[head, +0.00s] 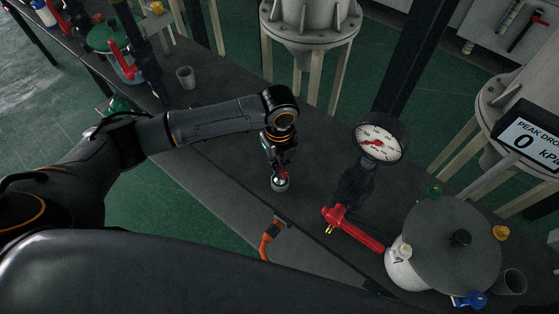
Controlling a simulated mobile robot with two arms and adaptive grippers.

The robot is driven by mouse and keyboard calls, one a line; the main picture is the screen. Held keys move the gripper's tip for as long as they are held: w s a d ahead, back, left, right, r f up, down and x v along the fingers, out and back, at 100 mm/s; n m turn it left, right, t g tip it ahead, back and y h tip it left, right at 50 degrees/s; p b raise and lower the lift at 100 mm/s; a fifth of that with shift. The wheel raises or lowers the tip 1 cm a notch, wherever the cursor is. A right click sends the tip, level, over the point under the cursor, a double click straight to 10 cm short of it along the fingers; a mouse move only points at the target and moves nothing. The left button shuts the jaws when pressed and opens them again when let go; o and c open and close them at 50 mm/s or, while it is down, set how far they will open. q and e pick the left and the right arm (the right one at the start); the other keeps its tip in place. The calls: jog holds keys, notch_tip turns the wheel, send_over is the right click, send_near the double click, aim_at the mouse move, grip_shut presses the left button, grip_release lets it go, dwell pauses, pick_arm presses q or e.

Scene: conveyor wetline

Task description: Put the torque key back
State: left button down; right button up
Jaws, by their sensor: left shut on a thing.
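My left gripper (279,172) points down over the dark bench (225,160), left of the pressure gauge. It is shut on a small piece with a rounded silver end and a bit of red, which I take to be the torque key (280,184). Its lower end is at or just above the bench top; I cannot tell if it touches. The fingers and wrist hide most of it.
A round gauge (379,142) on a dark pipe and a red lever (352,229) stand right of the gripper. A white lidded vessel (405,268) is at lower right. An orange-handled item (268,240) hangs at the front edge. A grey cup (186,77) stands at upper left.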

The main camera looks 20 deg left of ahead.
pick_arm(q)
jog(key=shift+f, duration=0.2)
jog(key=c, duration=1.4)
grip_release()
notch_tip(320, 180, up, 12)
jog(key=shift+r+b, duration=0.2)
jog(key=shift+b, duration=0.6)
